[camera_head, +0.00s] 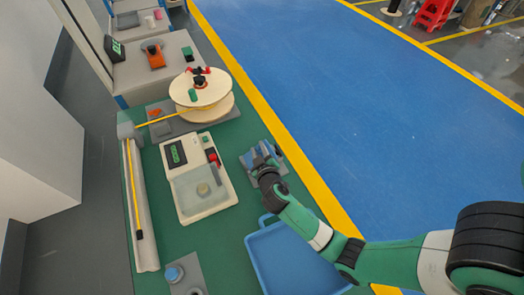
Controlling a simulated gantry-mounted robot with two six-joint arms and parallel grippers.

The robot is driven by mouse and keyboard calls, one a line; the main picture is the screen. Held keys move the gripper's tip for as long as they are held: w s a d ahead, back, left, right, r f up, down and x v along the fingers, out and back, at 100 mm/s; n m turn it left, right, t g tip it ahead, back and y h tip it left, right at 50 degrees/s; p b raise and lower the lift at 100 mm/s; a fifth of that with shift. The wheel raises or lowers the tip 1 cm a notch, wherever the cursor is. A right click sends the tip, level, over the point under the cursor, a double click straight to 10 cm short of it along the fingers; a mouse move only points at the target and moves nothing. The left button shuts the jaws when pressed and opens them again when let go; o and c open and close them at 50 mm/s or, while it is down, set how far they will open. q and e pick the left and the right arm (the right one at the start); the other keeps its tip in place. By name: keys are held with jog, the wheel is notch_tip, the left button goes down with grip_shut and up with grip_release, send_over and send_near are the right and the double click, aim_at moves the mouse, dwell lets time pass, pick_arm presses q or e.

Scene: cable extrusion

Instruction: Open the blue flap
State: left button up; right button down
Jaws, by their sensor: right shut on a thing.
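My right gripper (262,155) reaches in from the lower right, over the right edge of the green bench. It is at a small grey-blue fixture (247,160) and is shut on a part of it that I take to be the blue flap. The gripper and wrist hide much of the fixture, so the flap's angle cannot be told. My left gripper is not in view.
A white device with a display (195,200) stands left of the fixture. A cable reel (222,95) is behind it. A blue tray (290,262) lies in front, below my right arm. A white channel with a yellow cable (143,205) runs along the left.

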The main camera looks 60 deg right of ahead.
jog(key=shift+w+a+n+h, duration=0.3)
jog(key=shift+a+n, duration=0.1)
jog(key=shift+n, duration=0.1)
jog(key=shift+r, duration=0.1)
